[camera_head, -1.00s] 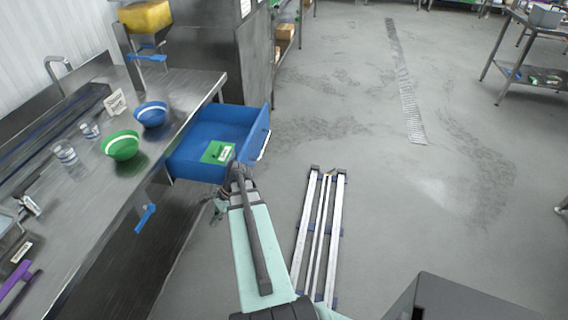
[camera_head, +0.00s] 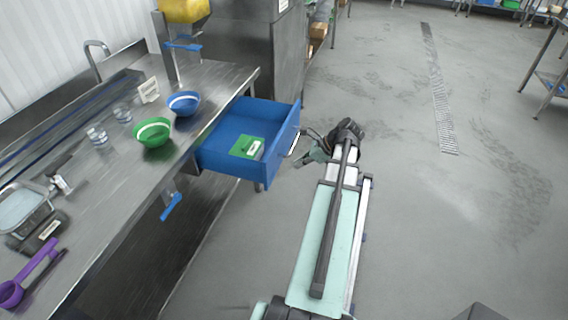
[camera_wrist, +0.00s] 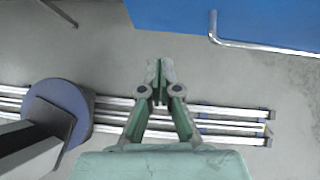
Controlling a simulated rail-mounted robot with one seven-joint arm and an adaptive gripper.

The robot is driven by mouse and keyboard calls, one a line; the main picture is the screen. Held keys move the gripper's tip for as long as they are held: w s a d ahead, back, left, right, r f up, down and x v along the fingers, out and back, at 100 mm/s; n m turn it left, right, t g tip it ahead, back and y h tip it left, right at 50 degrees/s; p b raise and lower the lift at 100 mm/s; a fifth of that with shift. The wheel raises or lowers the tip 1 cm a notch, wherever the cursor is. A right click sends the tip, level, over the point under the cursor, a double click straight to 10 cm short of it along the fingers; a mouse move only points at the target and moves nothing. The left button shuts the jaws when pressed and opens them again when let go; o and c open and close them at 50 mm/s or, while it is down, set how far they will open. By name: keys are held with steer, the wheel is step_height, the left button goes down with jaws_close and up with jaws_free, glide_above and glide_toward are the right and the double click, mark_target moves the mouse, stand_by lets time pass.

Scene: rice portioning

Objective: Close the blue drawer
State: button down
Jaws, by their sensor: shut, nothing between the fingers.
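The blue drawer (camera_head: 224,165) is pulled out from under the steel counter, in the left middle of the head view. A green item with a white label (camera_head: 247,147) lies inside it. The silver handle (camera_head: 293,145) is on the drawer's front panel. My gripper (camera_head: 308,158) is just right of the drawer front, partly hidden by my arm. In the wrist view my gripper (camera_wrist: 160,68) is shut and empty. There the drawer's blue front (camera_wrist: 180,14) and its handle (camera_wrist: 262,46) are at the top right, apart from the fingertips.
The steel counter (camera_head: 110,200) holds a green bowl (camera_head: 152,133), a blue bowl (camera_head: 184,103), clear cups (camera_head: 97,137) and a purple scoop (camera_head: 35,272). A steel cabinet (camera_head: 250,50) stands behind the drawer. The grey floor to the right is open.

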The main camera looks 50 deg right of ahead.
steer(key=s+d+r+m, duration=0.1)
steer(key=s+d+r, duration=0.1)
steer(key=d+r, duration=0.1)
glide_toward(275, 165)
step_height(275, 165, down, 4)
steer(key=shift+w+a+f+t+h+p, duration=0.1)
steer(key=shift+w+a+t+h+p, duration=0.05)
steer(key=shift+w+a+p, duration=0.4)
steer(key=shift+w+a+t+h+p, duration=0.15)
steer(key=shift+w+a+p, duration=0.2)
steer(key=shift+w, duration=0.35)
steer(key=shift+w+a+f, duration=0.1)
steer(key=shift+w+a, duration=0.15)
steer(key=shift+w, duration=0.25)
